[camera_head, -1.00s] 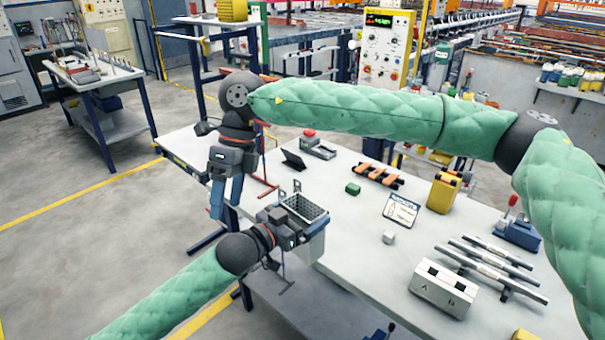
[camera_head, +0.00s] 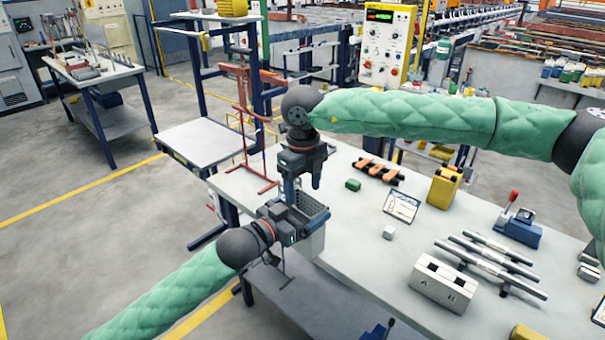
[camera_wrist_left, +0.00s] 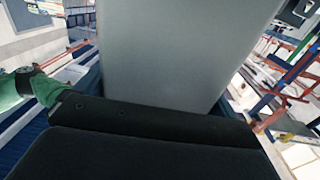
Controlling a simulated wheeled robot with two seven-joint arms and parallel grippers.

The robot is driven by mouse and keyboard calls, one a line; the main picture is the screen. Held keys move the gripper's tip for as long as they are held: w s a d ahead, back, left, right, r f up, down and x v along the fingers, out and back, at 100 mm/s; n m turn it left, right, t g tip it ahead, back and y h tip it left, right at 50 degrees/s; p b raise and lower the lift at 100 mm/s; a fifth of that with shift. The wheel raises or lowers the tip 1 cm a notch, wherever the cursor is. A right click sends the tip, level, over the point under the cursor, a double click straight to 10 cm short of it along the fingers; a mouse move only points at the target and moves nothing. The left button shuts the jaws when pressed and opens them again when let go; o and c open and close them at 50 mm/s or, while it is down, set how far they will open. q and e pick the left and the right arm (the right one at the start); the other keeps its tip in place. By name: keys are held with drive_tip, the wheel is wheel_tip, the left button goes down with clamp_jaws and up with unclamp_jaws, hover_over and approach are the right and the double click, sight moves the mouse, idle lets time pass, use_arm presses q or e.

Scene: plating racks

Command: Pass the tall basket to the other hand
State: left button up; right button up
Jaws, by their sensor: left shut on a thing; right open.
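The tall basket (camera_head: 316,244) is a grey box with a dark mesh-like top, at the left end of the white table. My left gripper (camera_head: 297,226) is shut on its near left side. In the left wrist view the basket's smooth grey face (camera_wrist_left: 180,50) fills the space between the jaws. My right gripper (camera_head: 303,188) is open and points down right over the basket's top, with its fingers around or just above the upper rim. I cannot tell whether they touch it. Part of the rim is hidden behind the fingers.
A red rack (camera_head: 262,185) stands close behind my right gripper.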

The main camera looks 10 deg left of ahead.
sight(303, 210)
use_arm(q)
drive_tip(key=shift+r, duration=0.1)
use_arm(e)
wheel_tip(303, 210, down, 7)
drive_tip(key=shift+f, duration=0.15)
idle(0.3)
drive_tip(key=c, duration=0.7)
use_arm(q)
drive_tip(key=o, duration=1)
use_arm(e)
drive_tip(key=shift+c, duration=0.7)
